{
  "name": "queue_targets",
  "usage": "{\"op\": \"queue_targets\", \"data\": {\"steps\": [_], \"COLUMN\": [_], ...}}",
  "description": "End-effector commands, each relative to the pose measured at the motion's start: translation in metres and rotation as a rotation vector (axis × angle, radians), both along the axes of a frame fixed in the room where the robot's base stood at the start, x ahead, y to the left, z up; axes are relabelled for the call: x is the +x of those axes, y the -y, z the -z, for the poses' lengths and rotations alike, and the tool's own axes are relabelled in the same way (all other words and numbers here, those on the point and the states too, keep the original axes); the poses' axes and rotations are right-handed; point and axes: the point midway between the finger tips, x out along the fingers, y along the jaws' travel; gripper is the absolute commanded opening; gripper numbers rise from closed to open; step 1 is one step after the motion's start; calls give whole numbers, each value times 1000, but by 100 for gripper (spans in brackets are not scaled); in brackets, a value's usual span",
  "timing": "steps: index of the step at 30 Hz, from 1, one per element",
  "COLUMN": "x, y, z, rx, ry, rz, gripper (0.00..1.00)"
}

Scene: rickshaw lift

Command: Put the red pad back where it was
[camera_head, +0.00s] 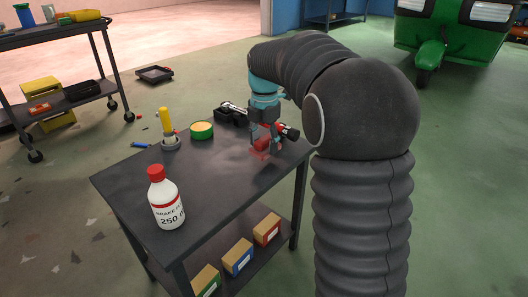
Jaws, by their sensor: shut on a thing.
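My gripper (266,144), with teal and dark parts, points down over the right far part of the dark workbench (215,185). It is shut on a small red piece (260,146), which looks like the red pad. The piece is close to the bench top; I cannot tell whether it touches it. My fingers hide part of it. The place where the pad was before cannot be made out.
A black tray (230,117) and a black-and-red tool (289,132) are close to my gripper. A green-yellow tin (201,130), a yellow-topped piece (167,122) and a white bottle (165,198) stand to the left. The bench's middle is clear.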

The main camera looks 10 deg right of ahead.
Motion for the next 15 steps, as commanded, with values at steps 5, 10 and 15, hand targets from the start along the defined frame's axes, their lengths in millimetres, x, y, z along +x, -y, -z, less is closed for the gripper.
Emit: {"op": "queue_targets", "data": {"steps": [5, 10, 15], "x": [-1, -1, -1], "y": [0, 0, 0], "z": [27, 33, 33], "rx": [0, -1, 0], "ry": [-3, -1, -1], "rz": [0, 0, 0], "gripper": [29, 29, 74]}}
